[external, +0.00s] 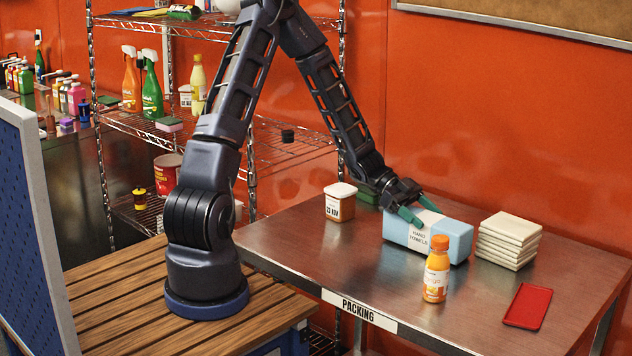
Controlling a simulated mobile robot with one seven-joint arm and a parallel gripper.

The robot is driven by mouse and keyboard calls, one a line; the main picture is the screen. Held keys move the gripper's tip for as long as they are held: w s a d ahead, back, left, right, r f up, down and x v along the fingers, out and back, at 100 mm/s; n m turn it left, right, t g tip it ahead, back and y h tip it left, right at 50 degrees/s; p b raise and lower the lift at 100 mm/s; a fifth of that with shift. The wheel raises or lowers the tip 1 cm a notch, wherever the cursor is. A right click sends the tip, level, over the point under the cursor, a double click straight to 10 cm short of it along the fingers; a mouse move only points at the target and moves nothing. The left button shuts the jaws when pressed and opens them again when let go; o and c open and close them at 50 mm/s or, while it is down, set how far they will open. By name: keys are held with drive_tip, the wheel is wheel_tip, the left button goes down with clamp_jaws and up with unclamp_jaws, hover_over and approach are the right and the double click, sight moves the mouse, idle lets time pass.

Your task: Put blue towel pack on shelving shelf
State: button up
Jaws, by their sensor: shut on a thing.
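The blue towel pack (457,240) is a light blue block with a white band reading "HAND TOWELS". It lies on the steel packing table (320,250). My gripper (418,212) reaches down onto the pack from the upper left. Its teal fingers are shut on the pack near the white band. The far finger is partly hidden. I cannot tell whether the pack is lifted off the table. The wire shelving (285,157) stands at the back left, partly behind my arm.
An orange bottle (437,270) stands just in front of the pack. Folded cream cloths (508,240) lie right of it, a red tray (528,306) at front right. A labelled tub (340,202) stands left. Spray bottles (151,85) and a small black item (288,136) are on the shelving.

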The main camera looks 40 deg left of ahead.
drive_tip(key=shift+f, duration=0.3)
drive_tip(key=o, duration=1.2)
